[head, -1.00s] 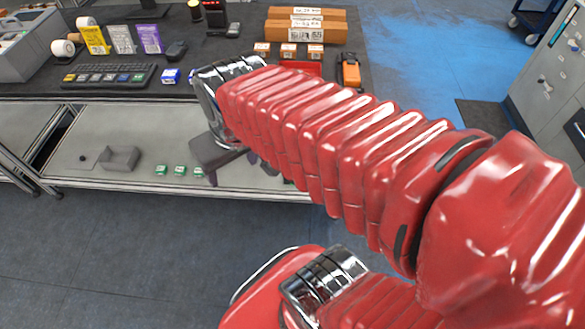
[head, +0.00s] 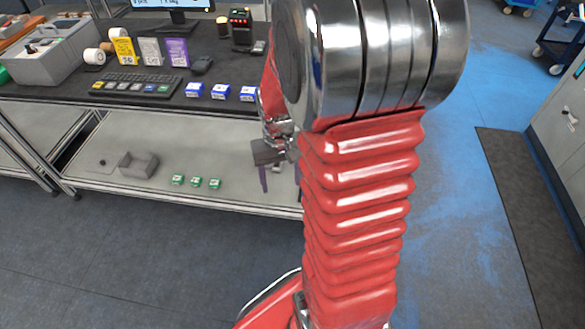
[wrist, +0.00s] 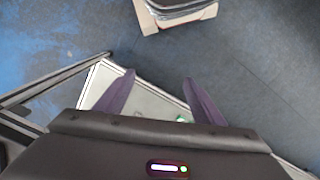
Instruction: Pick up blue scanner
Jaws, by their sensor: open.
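I cannot make out a blue scanner in either view; my arm hides the right part of the table. My gripper (head: 281,188) hangs in front of the lower shelf in the head view, its dark fingers pointing down. In the wrist view my gripper (wrist: 158,80) has its two purple-grey fingers spread wide apart. Nothing is held between them; a pale shelf corner and floor show behind.
The dark table (head: 60,93) carries a keyboard (head: 135,85), several small boxes including blue ones (head: 221,91), and a grey bin (head: 45,52). The lower shelf (head: 110,190) holds a grey holder (head: 138,165) and green boxes (head: 196,183).

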